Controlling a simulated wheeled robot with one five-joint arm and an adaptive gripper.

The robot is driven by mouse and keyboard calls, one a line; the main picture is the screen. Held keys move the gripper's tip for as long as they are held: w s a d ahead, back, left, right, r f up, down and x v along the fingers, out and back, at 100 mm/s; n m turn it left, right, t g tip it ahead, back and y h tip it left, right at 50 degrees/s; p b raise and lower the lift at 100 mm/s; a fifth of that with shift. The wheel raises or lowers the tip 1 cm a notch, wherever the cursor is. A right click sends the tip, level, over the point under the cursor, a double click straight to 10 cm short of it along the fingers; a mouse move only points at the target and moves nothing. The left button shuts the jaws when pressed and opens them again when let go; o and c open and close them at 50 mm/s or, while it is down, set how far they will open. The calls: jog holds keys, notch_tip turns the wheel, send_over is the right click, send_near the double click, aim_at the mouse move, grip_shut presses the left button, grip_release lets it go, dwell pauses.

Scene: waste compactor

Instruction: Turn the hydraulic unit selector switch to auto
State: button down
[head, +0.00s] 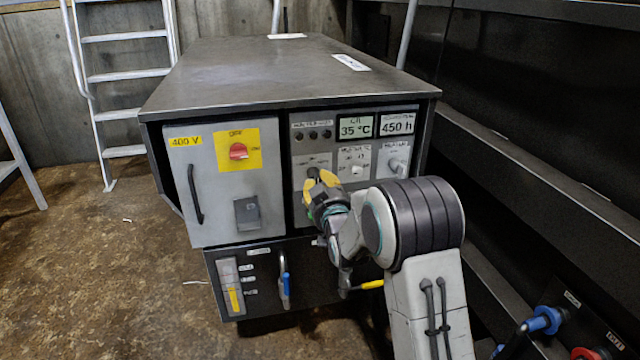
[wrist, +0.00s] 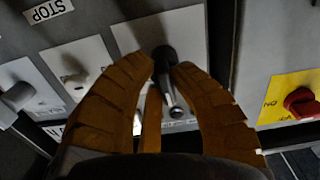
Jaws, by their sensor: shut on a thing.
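The hydraulic unit has a grey control panel (head: 408,143) on its front right. A dark selector switch with a pale-edged lever (wrist: 168,72) sits on a light plate; in the wrist view the lever points down and slightly right. My gripper (head: 318,182) is at the lower left of the panel in the head view, with its yellow fingers at this switch. In the wrist view my gripper (wrist: 163,66) has its fingers on either side of the switch, shut on it. In the head view the fingers mostly hide the switch. The position labels are unreadable.
A small white switch (head: 356,170) and a grey knob (head: 398,166) are right of my gripper. A red rotary switch (head: 238,151) on yellow is on the left door. A blue-handled lever (head: 285,284) and a yellow handle (head: 368,285) are below. Open floor lies left.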

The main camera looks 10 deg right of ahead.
jog(key=shift+a, duration=0.1)
jog(key=m, duration=0.4)
jog(key=shift+a+f+m, duration=0.1)
jog(key=shift+a+m, duration=0.05)
jog(key=shift+m, duration=2.55)
jog(key=c, duration=1.1)
grip_release()
jog(key=shift+s, duration=0.1)
jog(key=s, duration=1.1)
jog(key=shift+s, duration=0.4)
